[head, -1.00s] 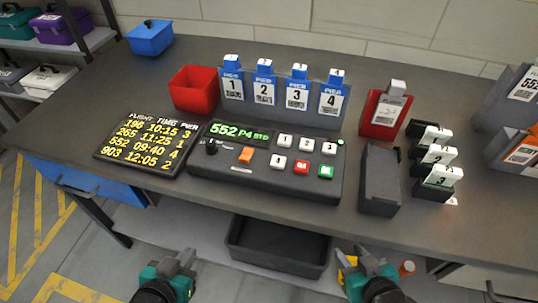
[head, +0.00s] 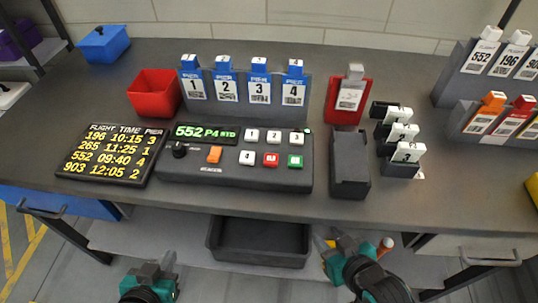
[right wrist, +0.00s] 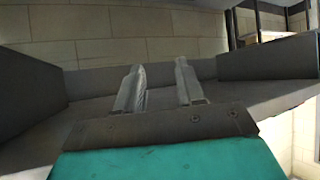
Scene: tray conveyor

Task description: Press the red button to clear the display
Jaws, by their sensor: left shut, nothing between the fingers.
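The red button (head: 270,159) sits in the lower key row of the dark console, between a white key marked 4 (head: 247,157) and a green button (head: 295,161). The lit green display (head: 205,133) on the console reads "552 P4 STD". My left gripper (head: 167,262) is shut and empty, low in the head view, in front of the table edge and well short of the console. My right gripper (head: 335,245) is also in front of the table, right of the under-table bin. In the right wrist view its two fingers (right wrist: 159,80) stand apart with nothing between them.
A flight board (head: 110,152) lies left of the console; a red bin (head: 154,93) and blue pier card holders (head: 245,85) stand behind it. A black bin (head: 258,243) is below the tabletop.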

